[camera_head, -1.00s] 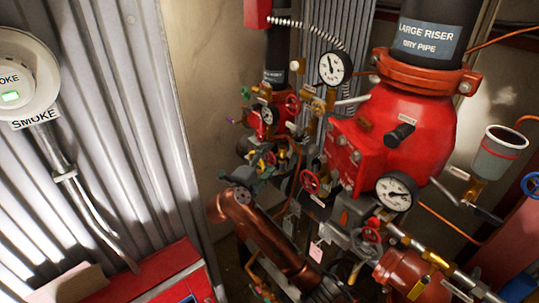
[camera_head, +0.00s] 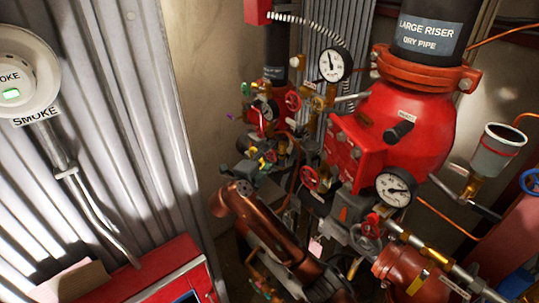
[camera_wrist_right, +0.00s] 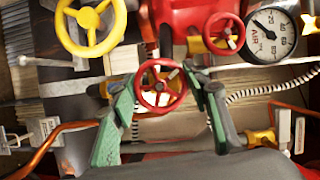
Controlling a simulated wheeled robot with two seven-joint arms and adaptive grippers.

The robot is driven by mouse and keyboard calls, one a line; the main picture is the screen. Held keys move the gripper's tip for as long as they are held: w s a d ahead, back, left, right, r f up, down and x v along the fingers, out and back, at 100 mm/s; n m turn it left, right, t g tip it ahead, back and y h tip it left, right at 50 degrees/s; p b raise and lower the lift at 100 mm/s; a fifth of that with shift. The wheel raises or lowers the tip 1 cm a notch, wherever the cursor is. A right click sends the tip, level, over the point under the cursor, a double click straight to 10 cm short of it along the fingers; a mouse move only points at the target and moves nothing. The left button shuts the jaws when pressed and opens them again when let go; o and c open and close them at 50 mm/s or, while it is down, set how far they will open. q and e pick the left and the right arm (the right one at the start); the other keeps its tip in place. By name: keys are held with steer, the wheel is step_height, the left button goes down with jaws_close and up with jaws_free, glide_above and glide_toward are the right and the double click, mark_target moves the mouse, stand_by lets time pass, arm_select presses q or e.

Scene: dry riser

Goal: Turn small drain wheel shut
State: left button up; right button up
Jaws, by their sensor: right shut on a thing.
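A small red handwheel (camera_wrist_right: 162,88) with spokes sits in the middle of the right wrist view. My right gripper (camera_wrist_right: 160,90) has its green-padded fingers on the left and right of this wheel's rim and is shut on it. In the head view my right gripper (camera_head: 262,168) is small, at the end of my brown arm, beside the lower part of the small riser (camera_head: 262,113). The wheel's grip there is too small to make out. My left gripper is not in view.
In the right wrist view a yellow wheel (camera_wrist_right: 90,28), another red wheel (camera_wrist_right: 224,33) and an air gauge (camera_wrist_right: 270,38) stand close above the gripper. Copper pipes run on both sides. In the head view the large red riser valve (camera_head: 405,125) crowds the right.

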steer(key=shift+f+m+b, duration=0.25)
steer(key=shift+m+b, duration=0.15)
steer(key=shift+b, duration=0.3)
steer(key=shift+c, duration=0.3)
steer(key=m+t+b, duration=0.1)
steer(key=m+b, duration=0.2)
steer(key=b, duration=0.1)
steer(key=shift+f+h, duration=0.15)
steer(key=shift+h, duration=0.25)
steer(key=shift+r+m+t+h+b, duration=0.2)
steer(key=shift+m+h+b, duration=0.1)
steer(key=shift+m+b, duration=0.55)
steer(key=shift+r+m+t+h+b, duration=0.1)
steer(key=shift+m+t+h+b, duration=0.15)
steer(key=shift+m+b, duration=0.6)
steer(key=o, duration=1.2)
steer(key=shift+c, duration=0.2)
steer(key=shift+r, duration=0.1)
